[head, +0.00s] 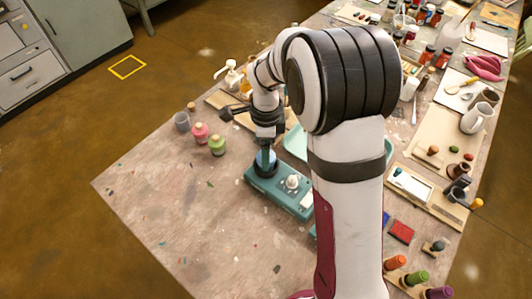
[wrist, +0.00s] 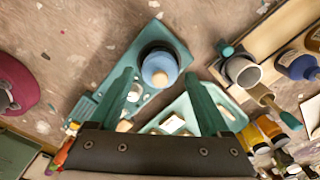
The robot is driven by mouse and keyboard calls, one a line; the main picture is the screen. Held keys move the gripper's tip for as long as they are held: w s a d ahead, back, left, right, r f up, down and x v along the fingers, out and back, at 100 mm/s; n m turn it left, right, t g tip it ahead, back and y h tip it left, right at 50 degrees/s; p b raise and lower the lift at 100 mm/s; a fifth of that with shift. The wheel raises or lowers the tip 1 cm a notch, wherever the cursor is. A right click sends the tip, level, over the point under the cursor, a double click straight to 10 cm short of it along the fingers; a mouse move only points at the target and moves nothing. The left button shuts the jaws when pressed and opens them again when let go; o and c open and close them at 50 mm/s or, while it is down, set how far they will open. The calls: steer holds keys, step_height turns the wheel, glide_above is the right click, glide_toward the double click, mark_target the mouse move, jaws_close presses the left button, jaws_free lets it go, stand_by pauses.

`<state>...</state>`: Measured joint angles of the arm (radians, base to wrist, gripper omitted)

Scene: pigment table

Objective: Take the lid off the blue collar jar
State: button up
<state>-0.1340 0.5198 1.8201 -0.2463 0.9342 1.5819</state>
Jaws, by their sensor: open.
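The blue collar jar (wrist: 157,58) stands on the teal tray (wrist: 183,47) in the wrist view. It has a blue lid with a pale wooden knob (wrist: 160,78), and the lid sits on the jar. In the head view the jar (head: 265,168) is on the teal tray (head: 262,185), partly covered by my gripper. My gripper (head: 266,156) points down over the jar. In the wrist view my gripper (wrist: 158,77) has its two teal fingers spread apart, one on each side of the lid, with nothing held. I cannot tell how high the fingertips are above it.
A white knobbed piece (head: 292,182) stands on the tray right of the jar. A pink jar (head: 200,134) and a green jar (head: 217,146) stand left, near a grey cup (head: 182,121). A metal cup (wrist: 242,70) is right in the wrist view. The table's front left is mostly clear.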

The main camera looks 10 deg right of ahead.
jaws_close()
stand_by(0.5)
steer(key=shift+r, duration=0.1)
